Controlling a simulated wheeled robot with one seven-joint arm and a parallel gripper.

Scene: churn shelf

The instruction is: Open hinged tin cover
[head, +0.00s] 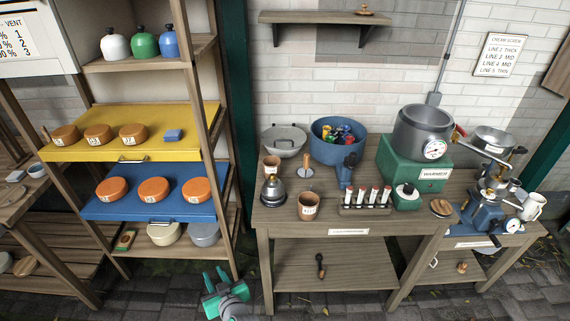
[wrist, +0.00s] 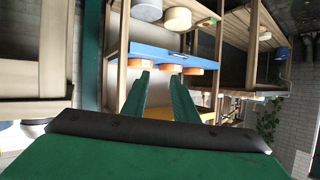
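I cannot tell for sure which item is the hinged tin. On the left rack's low shelf lie a small green box with an orange-brown top (head: 125,239), a cream round container (head: 164,234) and a grey round container (head: 203,234). No lid stands raised on them. In the wrist view, which appears upside down, the cream container (wrist: 177,19) and grey container (wrist: 148,9) are at the top. My gripper (head: 215,277) is low in front of the rack's right post, apart from everything. Its green fingers (wrist: 161,75) are spread with nothing between them.
Above the low shelf are a blue tray (head: 150,208) and a yellow tray (head: 185,119), each bearing orange round pieces. The rack's right post (head: 228,258) is close to my gripper. A workbench (head: 275,222) stands to the right. Paved floor is open in front.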

